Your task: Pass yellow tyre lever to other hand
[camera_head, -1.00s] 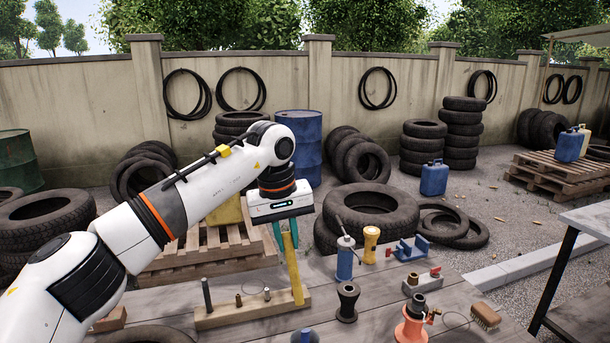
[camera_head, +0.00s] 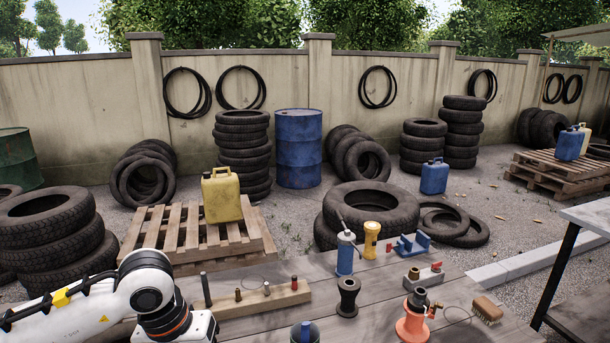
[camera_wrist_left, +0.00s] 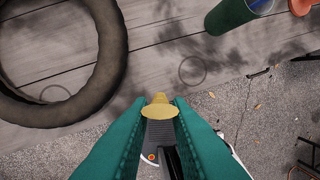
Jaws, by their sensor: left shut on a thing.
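The yellow tyre lever (camera_wrist_left: 160,111) shows end-on in the left wrist view, between the green fingers of my left gripper (camera_wrist_left: 159,104), which is shut on it. Most of the lever's length is hidden or foreshortened there. In the head view, my left wrist is at the bottom left edge; its fingers and the lever are out of frame. The wooden block with pegs (camera_head: 236,309) lies on the bench, with no lever in it. My right gripper is in neither view.
The wooden bench (camera_head: 385,296) bears a blue-bodied pump (camera_head: 345,255), yellow torch-like item (camera_head: 371,240), black spool-shaped part (camera_head: 348,296), orange jack (camera_head: 412,318) and brush (camera_head: 487,310). In the wrist view, a tyre (camera_wrist_left: 112,55) and a dark green cylinder (camera_wrist_left: 238,12) lie near the bench edge, with gravel beyond.

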